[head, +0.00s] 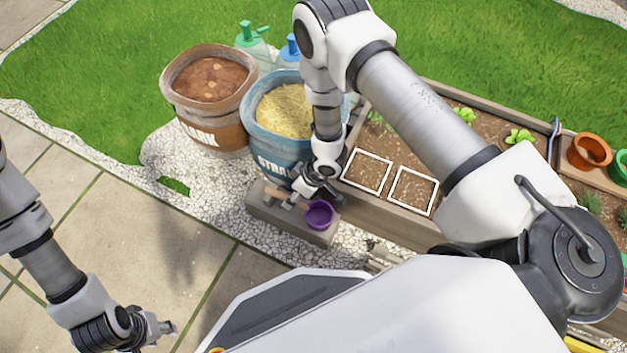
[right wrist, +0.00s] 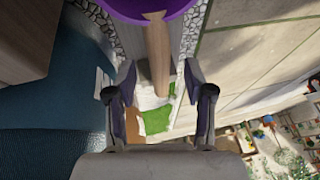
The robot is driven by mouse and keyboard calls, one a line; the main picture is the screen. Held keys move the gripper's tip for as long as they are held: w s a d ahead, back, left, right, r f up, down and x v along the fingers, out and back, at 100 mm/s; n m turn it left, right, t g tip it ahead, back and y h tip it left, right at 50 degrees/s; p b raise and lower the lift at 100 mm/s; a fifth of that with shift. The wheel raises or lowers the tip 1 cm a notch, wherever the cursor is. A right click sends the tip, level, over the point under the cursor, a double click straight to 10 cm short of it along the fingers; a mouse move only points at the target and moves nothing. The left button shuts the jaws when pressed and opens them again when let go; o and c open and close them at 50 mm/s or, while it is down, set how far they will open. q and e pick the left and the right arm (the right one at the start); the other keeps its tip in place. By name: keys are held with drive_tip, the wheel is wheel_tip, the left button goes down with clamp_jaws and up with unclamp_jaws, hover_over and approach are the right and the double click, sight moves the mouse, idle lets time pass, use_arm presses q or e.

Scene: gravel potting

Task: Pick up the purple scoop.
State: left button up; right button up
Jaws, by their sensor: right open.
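The purple scoop (head: 320,214) lies on a grey stone block, its wooden handle pointing left. In the right wrist view the purple bowl (right wrist: 150,7) is at the top edge, and the wooden handle (right wrist: 157,50) runs down from it between my finger pads. My right gripper (head: 300,194) is over the handle; its fingers (right wrist: 160,85) are open, with a gap visible on each side of the handle. My left gripper (head: 165,328) is low at the left over the paving, far from the scoop; its jaw opening is too small to judge.
The stone block (head: 262,213) stands before a blue straw bin (head: 262,150). A brown soil bin (head: 215,125) is to its left. A wooden planter bed (head: 400,213) with white squares lies to the right. Paving at left is clear.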

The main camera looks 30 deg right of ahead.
drive_tip(key=b+x, duration=0.1)
drive_tip(key=x, duration=0.2)
drive_tip(key=shift+f, duration=0.1)
use_arm(q)
drive_tip(key=shift+f, duration=0.85)
use_arm(e)
clamp_jaws()
